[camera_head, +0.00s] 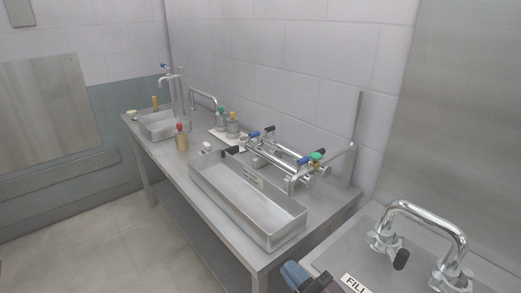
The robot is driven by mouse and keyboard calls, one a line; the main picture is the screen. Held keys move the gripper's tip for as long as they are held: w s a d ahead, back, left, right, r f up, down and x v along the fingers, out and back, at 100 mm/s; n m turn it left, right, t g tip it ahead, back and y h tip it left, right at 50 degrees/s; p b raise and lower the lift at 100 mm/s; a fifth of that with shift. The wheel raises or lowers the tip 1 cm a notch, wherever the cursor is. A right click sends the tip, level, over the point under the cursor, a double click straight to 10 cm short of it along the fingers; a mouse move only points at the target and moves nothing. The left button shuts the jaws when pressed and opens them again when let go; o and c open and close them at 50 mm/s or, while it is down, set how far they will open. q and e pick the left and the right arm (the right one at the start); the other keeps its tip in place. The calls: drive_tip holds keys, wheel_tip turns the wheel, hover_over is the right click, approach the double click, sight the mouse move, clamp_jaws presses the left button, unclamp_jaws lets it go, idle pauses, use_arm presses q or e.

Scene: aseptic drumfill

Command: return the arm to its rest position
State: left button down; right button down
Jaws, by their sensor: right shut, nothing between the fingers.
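My right gripper (322,282) shows as a dark shape with a blue-grey part at the bottom edge, cut off by the frame. It is shut and holds nothing that I can see. It is in front of the near corner of the steel bench (262,257) and left of the label reading "FILL" (354,284). My left gripper is not in view.
A steel tray (245,203) sits at the bench front. Behind it is a pipe manifold (285,158) with black, blue and green handles. A red-topped bottle (181,138) and a sink (160,128) are farther left. A bent pipe (430,217) stands at the right.

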drive_tip(key=s+d+f+m+g+h, duration=0.2)
drive_tip(key=s+d+f+m+h, duration=0.4)
drive_tip(key=d+f+m, duration=0.3)
drive_tip(key=s+d+f+m+g+h, duration=0.2)
drive_tip(key=s+d+f+m+h, duration=0.4)
drive_tip(key=d+f+m, duration=0.3)
drive_tip(key=d+f+h, duration=0.1)
drive_tip(key=d+f, duration=0.1)
drive_tip(key=d, duration=0.1)
drive_tip(key=shift+s+f+m+h, duration=0.25)
drive_tip(key=shift+f+m+h, duration=0.1)
drive_tip(key=shift+m+h, duration=0.05)
